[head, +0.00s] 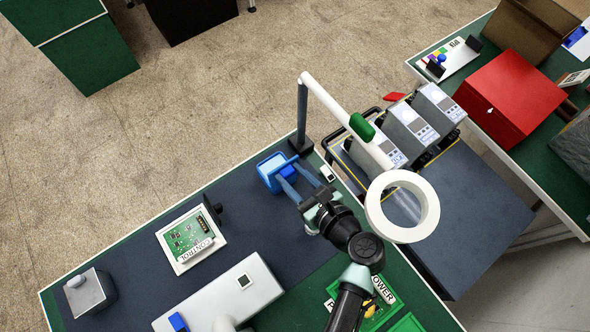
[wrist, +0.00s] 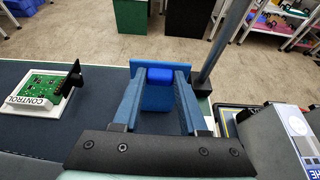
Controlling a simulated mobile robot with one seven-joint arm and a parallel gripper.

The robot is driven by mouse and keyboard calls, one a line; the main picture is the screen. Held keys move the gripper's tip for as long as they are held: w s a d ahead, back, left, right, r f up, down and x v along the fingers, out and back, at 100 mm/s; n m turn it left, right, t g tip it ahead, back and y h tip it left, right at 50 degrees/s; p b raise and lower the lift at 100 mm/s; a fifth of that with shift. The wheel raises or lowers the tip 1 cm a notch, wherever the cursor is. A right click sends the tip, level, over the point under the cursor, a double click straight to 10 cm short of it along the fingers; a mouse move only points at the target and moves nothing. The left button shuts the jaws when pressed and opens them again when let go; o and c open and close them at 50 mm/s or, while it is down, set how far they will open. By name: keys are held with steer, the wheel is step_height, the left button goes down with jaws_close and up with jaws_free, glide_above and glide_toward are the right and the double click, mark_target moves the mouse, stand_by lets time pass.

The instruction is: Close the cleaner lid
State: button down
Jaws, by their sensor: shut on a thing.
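The blue cleaner (head: 268,166) sits on the dark mat near the far edge of the bench, beside the lamp post. It has a lighter blue outer part and a brighter blue block. In the wrist view the bright blue block (wrist: 158,92) lies between my two fingers, with a blue panel (wrist: 151,66) behind it. My gripper (head: 289,180) reaches it from the lower right, and its fingers (wrist: 160,80) are shut on the block's sides. I cannot tell which blue part is the lid, nor its exact angle.
A ring lamp (head: 428,229) on a white arm overhangs the right side; its dark post (head: 302,118) stands close to the cleaner. Several grey units (head: 408,134) stand on a cart to the right. A CONTROL board (head: 190,240) lies left, with bare mat between.

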stand_by(0.3)
steer(key=shift+c, duration=2.2)
jaws_free()
steer(key=b+v, duration=0.1)
steer(key=v, duration=1.2)
steer(key=shift+r, duration=0.1)
